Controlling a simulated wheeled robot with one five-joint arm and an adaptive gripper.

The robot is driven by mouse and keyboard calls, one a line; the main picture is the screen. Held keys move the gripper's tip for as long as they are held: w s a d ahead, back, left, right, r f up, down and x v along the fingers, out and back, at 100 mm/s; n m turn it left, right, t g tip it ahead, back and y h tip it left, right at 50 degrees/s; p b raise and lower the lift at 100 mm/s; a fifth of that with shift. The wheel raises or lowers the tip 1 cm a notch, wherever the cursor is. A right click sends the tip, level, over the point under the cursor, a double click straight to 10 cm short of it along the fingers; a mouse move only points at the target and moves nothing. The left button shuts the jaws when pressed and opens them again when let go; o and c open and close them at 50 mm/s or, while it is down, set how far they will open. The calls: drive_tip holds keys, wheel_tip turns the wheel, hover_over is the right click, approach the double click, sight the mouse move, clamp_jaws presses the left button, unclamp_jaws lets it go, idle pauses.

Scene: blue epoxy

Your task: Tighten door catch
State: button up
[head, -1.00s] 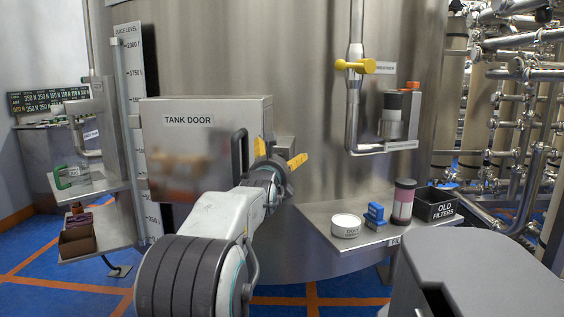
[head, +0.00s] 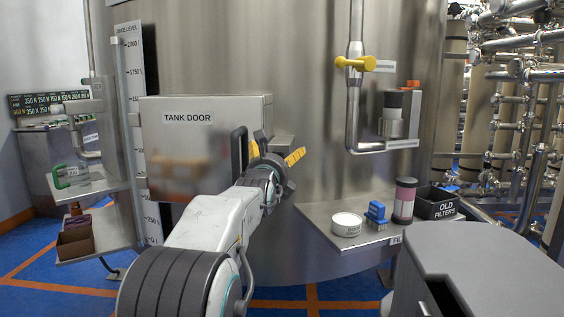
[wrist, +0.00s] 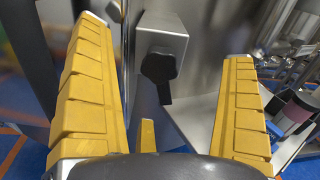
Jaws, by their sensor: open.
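The tank door (head: 185,140) is a steel box panel labelled TANK DOOR on the big tank, with a dark vertical handle (head: 239,152) at its right edge. The door catch shows in the wrist view as a steel block (wrist: 162,40) with a black knob (wrist: 158,67) whose lever points down. In the head view the catch block (head: 285,145) is partly hidden behind my gripper (head: 276,153). My gripper is open and empty. In the wrist view its yellow fingers (wrist: 168,100) stand to either side of the knob, which lies ahead of them, apparently untouched.
A steel shelf (head: 325,228) at the right holds a white tub (head: 346,224), a blue item (head: 376,215), a pink-banded cylinder (head: 404,200) and an OLD FILTERS box (head: 438,203). A yellow-handled valve (head: 355,63) is above. Shelves (head: 95,188) stand at the left.

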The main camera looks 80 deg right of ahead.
drive_tip(key=shift+n, duration=0.3)
drive_tip(key=shift+d, duration=0.1)
drive_tip(key=shift+d+p, duration=0.65)
drive_tip(key=shift+d, duration=0.25)
